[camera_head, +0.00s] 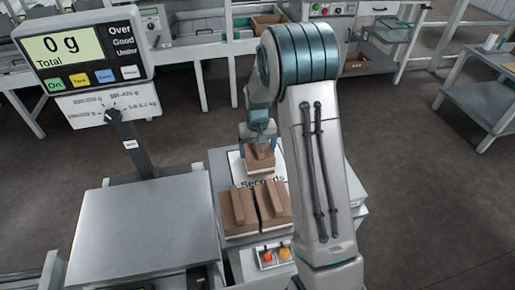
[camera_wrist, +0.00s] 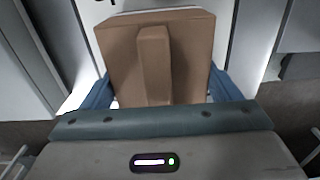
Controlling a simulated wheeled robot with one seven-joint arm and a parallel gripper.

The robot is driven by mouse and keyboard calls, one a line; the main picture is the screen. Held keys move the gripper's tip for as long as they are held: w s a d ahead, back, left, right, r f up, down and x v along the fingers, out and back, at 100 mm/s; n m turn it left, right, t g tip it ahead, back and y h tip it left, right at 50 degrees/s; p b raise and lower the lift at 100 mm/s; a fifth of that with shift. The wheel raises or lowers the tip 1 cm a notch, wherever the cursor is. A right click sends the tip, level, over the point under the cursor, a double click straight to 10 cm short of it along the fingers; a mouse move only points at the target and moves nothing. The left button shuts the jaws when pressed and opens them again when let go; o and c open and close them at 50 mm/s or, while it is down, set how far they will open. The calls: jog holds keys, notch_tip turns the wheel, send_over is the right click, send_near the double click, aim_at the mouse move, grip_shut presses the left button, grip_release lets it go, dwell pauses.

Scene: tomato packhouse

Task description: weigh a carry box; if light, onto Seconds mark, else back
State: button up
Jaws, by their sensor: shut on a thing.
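My gripper (camera_head: 259,145) is shut on a brown carry box (camera_head: 259,164) with a raised handle ridge. In the wrist view the same box (camera_wrist: 188,60) fills the space between the blue fingers. It is over the white Seconds mark (camera_head: 275,182), whose lettering shows just in front of it. I cannot tell whether the box touches the mark. The scale (camera_head: 142,225) has a bare metal plate, and its display (camera_head: 62,45) reads 0 g Total.
Two more brown carry boxes, a left one (camera_head: 238,211) and a right one (camera_head: 273,206), stand side by side in front of the mark. A small tray (camera_head: 273,257) with a red and an orange item sits nearer. The scale's post and display rise at left.

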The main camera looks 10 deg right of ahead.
jog(key=shift+f, duration=0.25)
jog(key=o, duration=1.1)
jog(key=shift+c, duration=0.9)
jog(key=shift+r, duration=0.1)
jog(key=shift+r+p, duration=2.15)
jog(key=shift+r, duration=1.3)
